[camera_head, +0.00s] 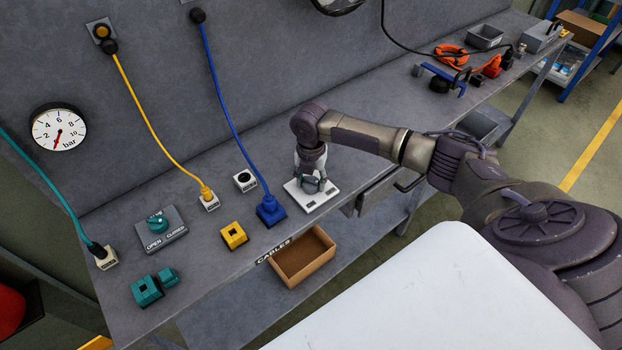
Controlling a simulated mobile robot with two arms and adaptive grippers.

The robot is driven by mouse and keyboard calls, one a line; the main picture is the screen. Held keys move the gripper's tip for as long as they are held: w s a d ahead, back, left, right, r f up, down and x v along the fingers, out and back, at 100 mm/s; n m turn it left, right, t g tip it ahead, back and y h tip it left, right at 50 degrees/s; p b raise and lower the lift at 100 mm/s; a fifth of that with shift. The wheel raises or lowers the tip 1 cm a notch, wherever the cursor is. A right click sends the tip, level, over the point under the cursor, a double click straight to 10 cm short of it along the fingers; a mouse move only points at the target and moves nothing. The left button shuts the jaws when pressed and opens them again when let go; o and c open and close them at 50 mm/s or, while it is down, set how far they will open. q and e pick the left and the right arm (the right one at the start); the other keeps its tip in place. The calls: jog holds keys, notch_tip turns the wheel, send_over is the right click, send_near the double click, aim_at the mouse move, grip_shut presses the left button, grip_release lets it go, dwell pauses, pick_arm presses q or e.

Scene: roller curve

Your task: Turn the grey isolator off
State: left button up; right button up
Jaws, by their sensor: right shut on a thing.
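The grey isolator is a pale, square plate (304,207) on the bench, with small dark labels along its front edge. My right gripper (314,184) points down onto it from above, with its fingers closed together over the middle of the plate. They are shut on the isolator's knob, which they hide, so I cannot tell which way it is turned. My left gripper is not in view.
A dark grey box with a teal knob (157,225), marked OPEN and CLOSED, stands to the left. Blue (270,211) and yellow (234,235) connector blocks sit nearer. A CABLES box (309,265) is at the front edge. A round pressure gauge (59,129) hangs on the wall.

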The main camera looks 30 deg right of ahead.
aim_at(311, 179)
jog(key=shift+n, duration=2)
jog(key=o, duration=1.1)
jog(key=shift+o, duration=0.2)
jog(key=shift+r, duration=0.1)
notch_tip(311, 179, up, 12)
